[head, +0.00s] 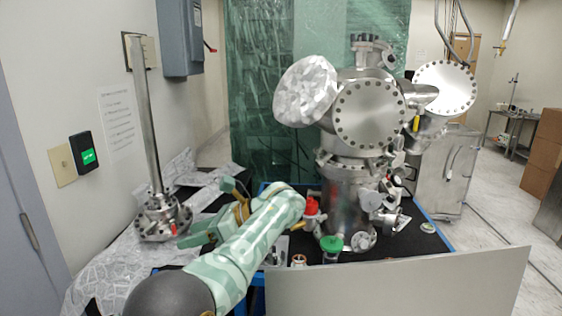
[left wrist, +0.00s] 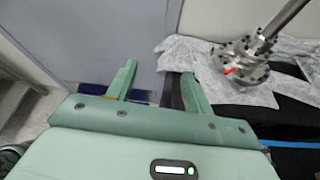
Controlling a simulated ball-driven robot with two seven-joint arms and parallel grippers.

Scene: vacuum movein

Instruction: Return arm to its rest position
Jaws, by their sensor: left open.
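My left arm (head: 250,240), pale green, reaches in from the bottom of the head view. My left gripper (head: 196,236) is at its far end and points left, near the metal flange with a tall tube (head: 160,217). In the left wrist view the gripper (left wrist: 160,72) has its two green fingers spread apart with nothing between them. The flange (left wrist: 245,68) shows there to the right, apart from the fingers. My right gripper is not in view.
A vacuum chamber (head: 368,113) with round flanges stands on a black-topped cart (head: 415,242). A red-capped item (head: 311,207) and a green-topped item (head: 331,244) are near my arm. A wall with a grey box (head: 180,38) is at the left. Foil (head: 100,262) covers the left surface.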

